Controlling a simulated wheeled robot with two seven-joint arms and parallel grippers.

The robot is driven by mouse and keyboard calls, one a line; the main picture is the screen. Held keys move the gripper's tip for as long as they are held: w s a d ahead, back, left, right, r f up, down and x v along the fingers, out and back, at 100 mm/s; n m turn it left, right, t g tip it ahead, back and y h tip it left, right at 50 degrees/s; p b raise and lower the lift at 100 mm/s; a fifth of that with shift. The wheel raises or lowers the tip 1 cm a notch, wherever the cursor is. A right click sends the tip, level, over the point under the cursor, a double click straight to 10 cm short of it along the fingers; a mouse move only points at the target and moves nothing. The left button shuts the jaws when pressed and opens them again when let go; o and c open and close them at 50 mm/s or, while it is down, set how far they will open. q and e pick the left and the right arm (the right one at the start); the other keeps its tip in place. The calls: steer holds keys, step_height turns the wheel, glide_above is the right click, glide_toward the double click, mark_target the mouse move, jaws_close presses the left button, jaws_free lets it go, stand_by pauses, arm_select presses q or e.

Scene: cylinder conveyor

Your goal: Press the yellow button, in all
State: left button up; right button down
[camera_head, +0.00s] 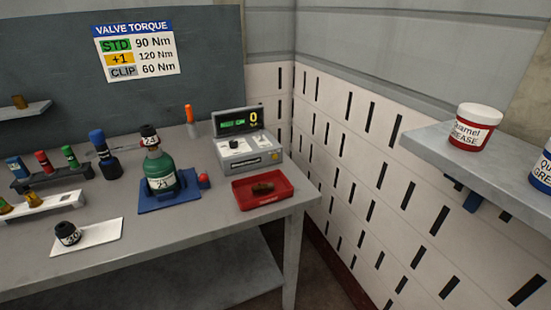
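I cannot make out a yellow button in the head view. A grey device (247,158) stands at the back right of the table, with a dark display (236,121) showing green text and a yellow 0. Small dark and white parts sit on its top, too small to tell apart. A green cylinder (161,172) with a dark valve (150,136) on top stands upright on a blue base (167,203). A small red round thing (203,180) is beside it. Neither of my grippers is in view.
A red tray (285,188) with a brown piece lies at the table's right corner. A white plate (105,232) holds a dark valve (67,233). Racks and a blue bottle (103,156) stand at left. A shelf (430,150) with tubs juts out at right. The table's front middle is clear.

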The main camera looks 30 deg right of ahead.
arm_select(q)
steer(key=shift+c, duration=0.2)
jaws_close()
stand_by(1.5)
